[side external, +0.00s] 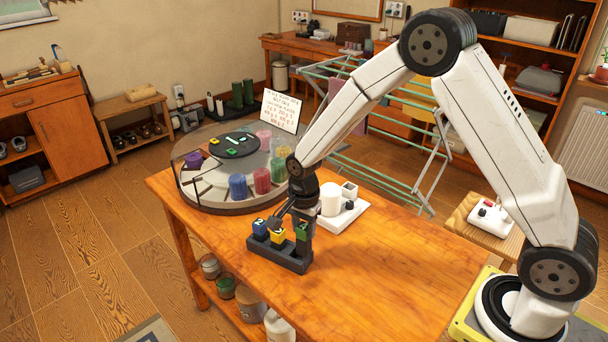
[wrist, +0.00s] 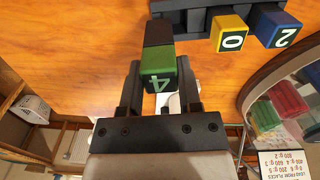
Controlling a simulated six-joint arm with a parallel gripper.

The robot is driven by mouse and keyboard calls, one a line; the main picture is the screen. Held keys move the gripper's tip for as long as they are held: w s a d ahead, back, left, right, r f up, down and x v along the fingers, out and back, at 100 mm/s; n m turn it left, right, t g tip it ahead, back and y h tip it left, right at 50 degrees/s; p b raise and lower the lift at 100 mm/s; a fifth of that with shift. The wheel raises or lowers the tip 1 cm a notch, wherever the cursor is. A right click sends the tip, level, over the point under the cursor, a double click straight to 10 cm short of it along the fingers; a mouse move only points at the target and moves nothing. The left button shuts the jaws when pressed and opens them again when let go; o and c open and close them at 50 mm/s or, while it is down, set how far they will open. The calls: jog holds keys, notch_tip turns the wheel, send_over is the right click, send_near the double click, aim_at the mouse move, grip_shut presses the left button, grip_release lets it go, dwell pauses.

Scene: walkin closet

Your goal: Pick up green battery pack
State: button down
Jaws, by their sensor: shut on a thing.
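The green battery pack has a green top marked 4 and a dark lower body. In the wrist view the green battery pack (wrist: 158,72) sits between the two fingers of my gripper (wrist: 159,92), which is shut on its green end. In the side view the green battery pack (side external: 302,232) is upright at the right end of the dark holder (side external: 292,263), partly hidden by my gripper (side external: 302,216). A yellow pack (side external: 277,236) marked 0 and a blue pack (side external: 260,228) marked 2 stand in the holder.
A white tray (side external: 343,217) with a white cylinder is at the back right. The front and right of the wooden table (side external: 390,275) are clear.

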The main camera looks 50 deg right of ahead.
jog(key=s+r, duration=0.7)
jog(key=s, duration=0.5)
jog(key=shift+d+r, duration=0.25)
jog(key=shift+r, duration=0.05)
jog(key=shift+r, duration=0.1)
dwell(0.3)
